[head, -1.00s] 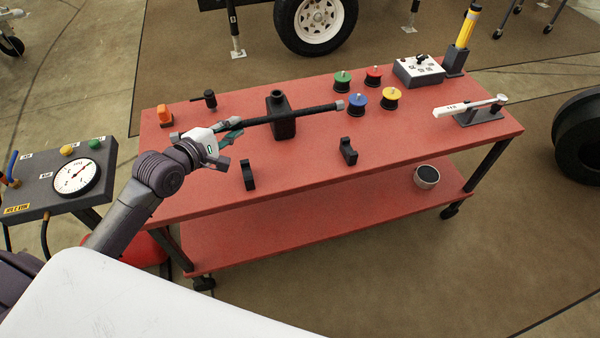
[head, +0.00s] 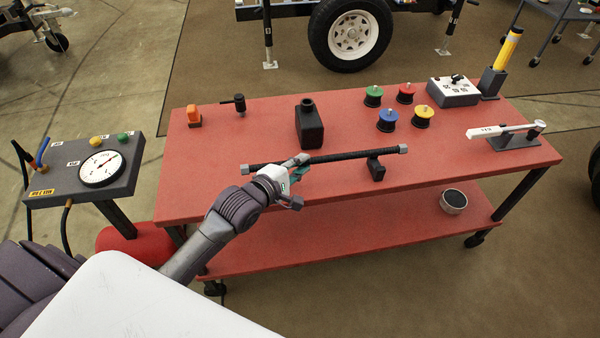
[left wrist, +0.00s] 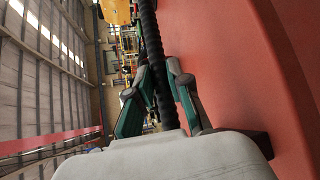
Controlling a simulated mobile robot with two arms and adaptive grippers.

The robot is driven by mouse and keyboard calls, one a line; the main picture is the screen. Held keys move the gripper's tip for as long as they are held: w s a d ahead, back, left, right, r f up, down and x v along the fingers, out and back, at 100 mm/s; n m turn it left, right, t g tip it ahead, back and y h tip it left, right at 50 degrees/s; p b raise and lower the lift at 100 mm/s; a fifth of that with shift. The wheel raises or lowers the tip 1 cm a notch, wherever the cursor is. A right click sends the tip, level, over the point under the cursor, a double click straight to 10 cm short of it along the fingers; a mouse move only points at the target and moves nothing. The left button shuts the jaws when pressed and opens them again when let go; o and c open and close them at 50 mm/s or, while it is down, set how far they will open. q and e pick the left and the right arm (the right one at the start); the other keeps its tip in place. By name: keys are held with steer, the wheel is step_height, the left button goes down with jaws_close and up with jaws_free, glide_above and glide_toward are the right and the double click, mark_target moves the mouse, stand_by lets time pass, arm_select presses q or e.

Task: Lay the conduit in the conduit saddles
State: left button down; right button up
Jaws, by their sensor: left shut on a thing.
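The conduit (head: 345,156) is a long black ribbed rod with grey end caps, lying nearly level across the head view above the red table's near side. My left gripper (head: 297,170) is shut on it left of its middle; the left wrist view shows the conduit (left wrist: 152,60) between the green-grey fingers (left wrist: 158,98). The right conduit saddle (head: 376,168) is a small black block directly under the conduit's right part in the head view; I cannot tell whether they touch. The left saddle is mostly or fully hidden behind my gripper. My right gripper is not in view.
On the red table (head: 450,165) stand a black bottle (head: 310,127) behind the conduit, several coloured spools (head: 387,120), a switch box (head: 454,91), a white-handled tool (head: 500,131) and an orange item (head: 194,116). A gauge panel (head: 90,168) stands left.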

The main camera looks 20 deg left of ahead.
arm_select(q)
step_height(320, 180, down, 2)
steer(key=shift+f, duration=0.15)
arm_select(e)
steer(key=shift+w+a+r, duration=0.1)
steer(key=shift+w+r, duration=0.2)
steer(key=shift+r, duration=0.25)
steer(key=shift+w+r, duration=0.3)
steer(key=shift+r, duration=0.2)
arm_select(q)
steer(key=shift+f, duration=0.1)
steer(key=shift+f, duration=0.5)
steer(key=c, duration=1.1)
jaws_free()
